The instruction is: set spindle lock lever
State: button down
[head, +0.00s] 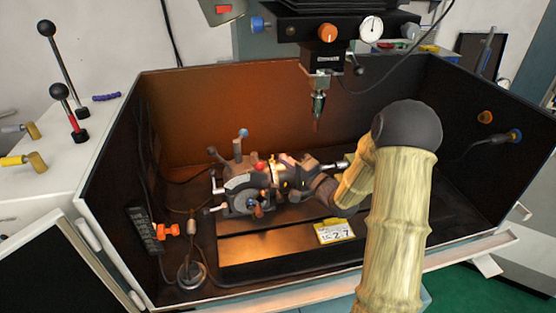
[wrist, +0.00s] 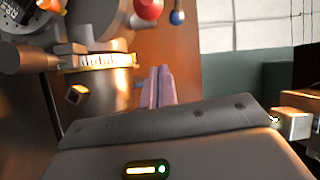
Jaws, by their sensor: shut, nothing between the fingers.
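The indexing chuck (head: 240,188) stands on the machine bed at the left of centre in the head view, with a graduated dial face and several small handles. A red ball knob (head: 259,167) and a blue ball knob (head: 244,132) are on it. In the wrist view, the red knob (wrist: 149,9) and blue knob (wrist: 177,17) are at the top, beyond a brass graduated ring (wrist: 105,61). I cannot tell which handle is the spindle lock lever. My gripper (wrist: 158,72) is shut and empty, its fingers beside the chuck body. Contact is unclear.
A dark enclosure (head: 490,140) surrounds the bed. A spindle with a pointed tool (head: 318,106) hangs above. The front bed surface is mostly clear.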

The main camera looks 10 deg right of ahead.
jog(key=a+b+v, duration=0.1)
jog(key=v, duration=0.6)
jog(key=shift+s, duration=0.7)
jog(key=shift+f, duration=0.1)
jog(key=s+a+f+n+g+h, duration=0.2)
jog(key=s+n+g+h, duration=0.2)
jog(key=s, duration=0.6)
jog(key=s+a+f+n+g+h, duration=0.2)
jog(key=s+n+g+h, duration=0.3)
jog(key=s+g, duration=0.4)
jog(key=shift+s+a+f+n, duration=0.25)
jog(key=shift+s+f+n, duration=0.25)
jog(key=shift+s+n, duration=0.25)
jog(key=shift+w+d, duration=0.1)
jog(key=shift+w, duration=0.1)
